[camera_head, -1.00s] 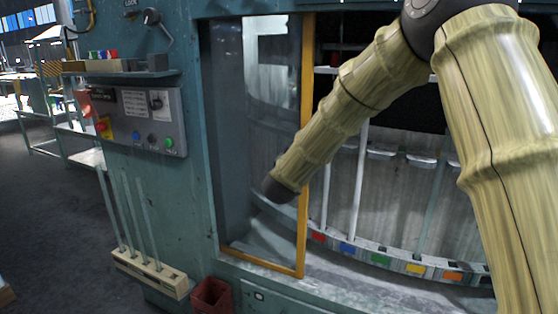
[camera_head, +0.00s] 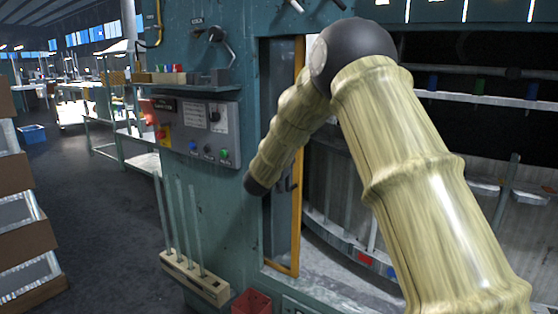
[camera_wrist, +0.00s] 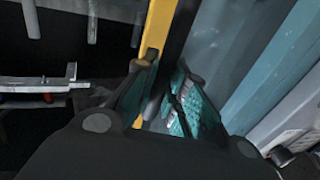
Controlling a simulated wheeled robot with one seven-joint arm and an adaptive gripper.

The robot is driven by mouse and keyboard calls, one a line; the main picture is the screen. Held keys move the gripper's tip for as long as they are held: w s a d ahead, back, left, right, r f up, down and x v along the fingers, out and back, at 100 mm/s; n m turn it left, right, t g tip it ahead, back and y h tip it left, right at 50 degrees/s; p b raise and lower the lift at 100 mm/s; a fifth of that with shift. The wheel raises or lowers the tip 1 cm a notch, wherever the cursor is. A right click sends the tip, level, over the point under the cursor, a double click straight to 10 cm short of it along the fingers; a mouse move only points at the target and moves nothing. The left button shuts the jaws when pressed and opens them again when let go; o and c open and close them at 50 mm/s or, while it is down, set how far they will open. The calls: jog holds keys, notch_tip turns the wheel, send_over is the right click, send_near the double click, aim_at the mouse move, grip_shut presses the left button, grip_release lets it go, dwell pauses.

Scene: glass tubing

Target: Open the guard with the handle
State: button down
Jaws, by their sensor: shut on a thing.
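The guard is a glass panel with a yellow-orange edge frame (camera_head: 298,150) at the left of the machine's opening. In the head view only a narrow strip of it shows between the teal housing and the yellow upright, with the opening clear to the right. My gripper (camera_head: 286,184) is at the middle of this upright, mostly hidden by my arm. In the wrist view the yellow frame (camera_wrist: 155,40) runs up just beyond my gripper (camera_wrist: 165,95). My gripper is shut on the handle, which is mostly hidden between the teal-padded fingers.
A control panel (camera_head: 200,130) and a small shelf (camera_head: 205,80) project from the housing at left. A rack of glass tubes (camera_head: 195,278) and a red bin (camera_head: 252,302) are below. Inside the opening is a curved rail with coloured blocks (camera_head: 363,257). Brown crates (camera_head: 25,235) stand far left.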

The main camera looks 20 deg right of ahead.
jog(key=shift+r, duration=0.15)
jog(key=c, duration=1.7)
grip_release()
jog(key=shift+c, duration=0.2)
jog(key=shift+o, duration=1.4)
jog(key=shift+w+d, duration=0.1)
jog(key=shift+d, duration=0.05)
jog(key=shift+a, duration=0.2)
jog(key=v, duration=1.2)
jog(key=shift+d, duration=0.1)
